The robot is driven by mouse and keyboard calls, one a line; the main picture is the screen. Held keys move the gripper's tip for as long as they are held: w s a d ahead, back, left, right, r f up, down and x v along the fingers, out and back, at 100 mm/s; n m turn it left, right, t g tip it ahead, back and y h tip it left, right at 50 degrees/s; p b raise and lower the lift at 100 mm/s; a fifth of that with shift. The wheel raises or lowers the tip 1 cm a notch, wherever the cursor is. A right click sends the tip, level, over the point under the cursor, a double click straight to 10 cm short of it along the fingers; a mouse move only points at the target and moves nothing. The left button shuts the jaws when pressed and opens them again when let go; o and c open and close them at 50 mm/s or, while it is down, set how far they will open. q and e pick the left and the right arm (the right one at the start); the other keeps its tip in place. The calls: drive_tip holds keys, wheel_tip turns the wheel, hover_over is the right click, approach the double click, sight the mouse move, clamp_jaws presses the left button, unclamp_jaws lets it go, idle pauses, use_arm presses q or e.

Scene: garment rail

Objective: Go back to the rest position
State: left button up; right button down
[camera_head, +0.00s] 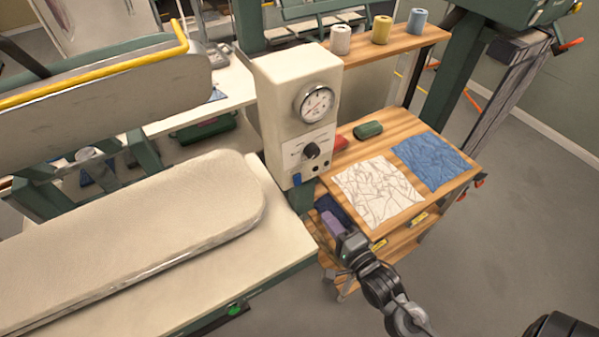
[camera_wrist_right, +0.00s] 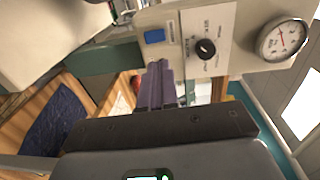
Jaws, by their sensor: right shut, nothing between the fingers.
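My right gripper (camera_head: 333,222) is shut and empty, its purple fingers pressed together. It hangs in front of the wooden bench, just below and to the right of the cream gauge box. In the right wrist view the shut fingers (camera_wrist_right: 158,88) point toward the lower part of that box, with the blue switch close by. Whether they touch anything is hard to tell, but they appear apart from it. My left gripper does not show in either view; a dark rounded part at the lower right corner of the head view is unclear.
The cream gauge box (camera_head: 290,85) stands between the padded ironing board (camera_head: 150,235) and the wooden bench (camera_head: 400,215). White cloth (camera_head: 376,190) and blue cloth (camera_head: 432,162) lie on the bench. A dark blue cloth (camera_wrist_right: 57,120) lies below. Open floor (camera_head: 500,260) is at right.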

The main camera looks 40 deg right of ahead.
drive_tip(key=s+a+f+n+g+y, duration=0.25)
drive_tip(key=a+n+g, duration=0.25)
drive_tip(key=a+n, duration=0.25)
drive_tip(key=s+a+f+n+g+p, duration=0.1)
drive_tip(key=s+f+n+g, duration=0.25)
drive_tip(key=s+n, duration=0.3)
drive_tip(key=s+f+n+g, duration=0.3)
drive_tip(key=s+n+g, duration=0.2)
drive_tip(key=n, duration=0.3)
wheel_tip(320, 180, up, 23)
drive_tip(key=p, duration=2.3)
drive_tip(key=shift+m, duration=0.3)
drive_tip(key=shift+r, duration=0.1)
